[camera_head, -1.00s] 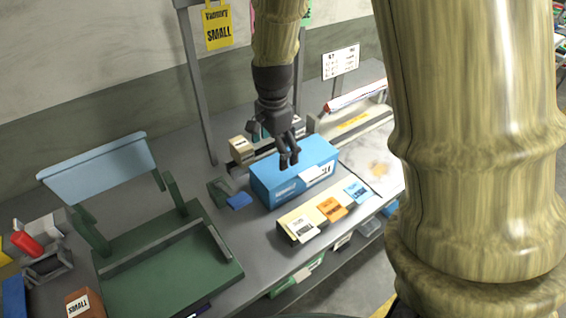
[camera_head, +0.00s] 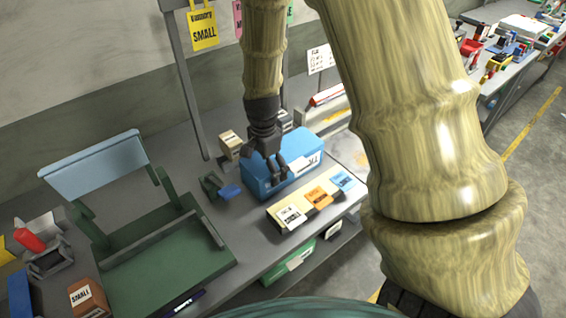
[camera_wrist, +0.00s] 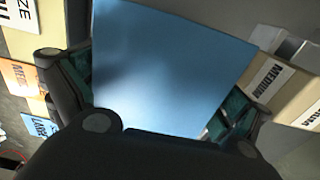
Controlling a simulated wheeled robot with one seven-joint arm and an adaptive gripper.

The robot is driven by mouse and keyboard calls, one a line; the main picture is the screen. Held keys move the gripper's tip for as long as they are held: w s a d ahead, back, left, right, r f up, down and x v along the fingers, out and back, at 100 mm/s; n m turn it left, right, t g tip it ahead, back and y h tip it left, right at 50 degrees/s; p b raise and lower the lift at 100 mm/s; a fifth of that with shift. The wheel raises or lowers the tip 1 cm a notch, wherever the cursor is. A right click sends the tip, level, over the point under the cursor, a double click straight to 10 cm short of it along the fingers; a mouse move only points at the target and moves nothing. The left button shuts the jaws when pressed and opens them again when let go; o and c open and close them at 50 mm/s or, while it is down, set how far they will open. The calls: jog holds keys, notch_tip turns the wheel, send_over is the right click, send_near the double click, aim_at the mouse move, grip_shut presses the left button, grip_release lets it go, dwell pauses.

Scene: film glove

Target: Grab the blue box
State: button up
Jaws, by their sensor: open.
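The blue box (camera_head: 296,165) sits on the grey workbench (camera_head: 235,240) in the head view, with a white label on its front. My gripper (camera_head: 277,172) points down over the left part of the box and hides some of it. In the wrist view the blue top of the box (camera_wrist: 170,65) fills the middle, between the two spread fingers of my gripper (camera_wrist: 165,105). The fingers are open, one on each side of the box. Whether they touch it cannot be told.
A tan tray with label cards (camera_head: 295,216) lies in front of the box. A tan carton (camera_head: 230,146) stands behind it to the left. A small blue piece (camera_head: 230,191) lies left of it. A green fixture (camera_head: 160,262) fills the bench's left side.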

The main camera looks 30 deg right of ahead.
jog(key=shift+w+f, duration=0.15)
jog(key=shift+f, duration=0.35)
jog(key=shift+s+f, duration=0.3)
jog(key=shift+w+f, duration=0.1)
jog(key=shift+w, duration=0.05)
jog(key=c, duration=0.7)
jog(key=shift+c, duration=0.2)
